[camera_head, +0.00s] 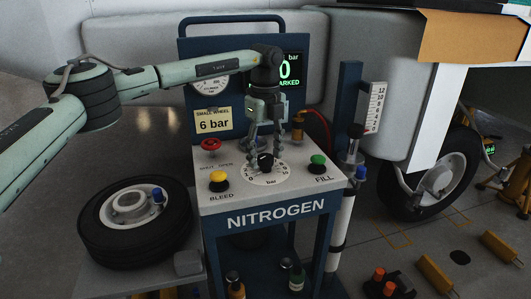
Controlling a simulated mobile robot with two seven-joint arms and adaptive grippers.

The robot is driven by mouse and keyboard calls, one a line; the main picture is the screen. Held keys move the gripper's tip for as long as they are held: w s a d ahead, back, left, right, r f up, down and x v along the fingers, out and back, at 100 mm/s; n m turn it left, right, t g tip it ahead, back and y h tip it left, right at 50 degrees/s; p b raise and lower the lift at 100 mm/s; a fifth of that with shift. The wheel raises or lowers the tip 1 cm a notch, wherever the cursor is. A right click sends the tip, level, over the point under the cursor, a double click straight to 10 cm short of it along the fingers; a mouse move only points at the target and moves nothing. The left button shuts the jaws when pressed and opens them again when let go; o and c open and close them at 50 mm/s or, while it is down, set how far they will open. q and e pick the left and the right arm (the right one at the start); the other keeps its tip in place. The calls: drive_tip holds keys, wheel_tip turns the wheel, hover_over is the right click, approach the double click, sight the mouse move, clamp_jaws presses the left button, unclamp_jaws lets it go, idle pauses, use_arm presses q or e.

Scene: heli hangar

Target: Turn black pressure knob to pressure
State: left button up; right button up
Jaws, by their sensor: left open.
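The black pressure knob (265,162) sits on a round white dial marked in bar (265,177) on the top panel of the nitrogen cart (225,201). My left gripper (264,154) points down over the knob, with its open fingers on either side of it. I cannot tell whether the fingers touch the knob. The gripper hides part of the dial's far side. A sign (212,121) behind the panel reads "SMALL WHEEL 6 bar". A dark display (291,68) with green digits is partly hidden by my left wrist. My right gripper is not in view.
A red knob (210,144), yellow bleed button (218,177) and green fill button (318,160) surround the dial. A loose wheel (94,224) lies at the left. A blue-capped cylinder (345,205) stands right of the cart.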

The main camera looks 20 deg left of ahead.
use_arm(q)
drive_tip(key=c, duration=1.2)
drive_tip(key=shift+o, duration=0.2)
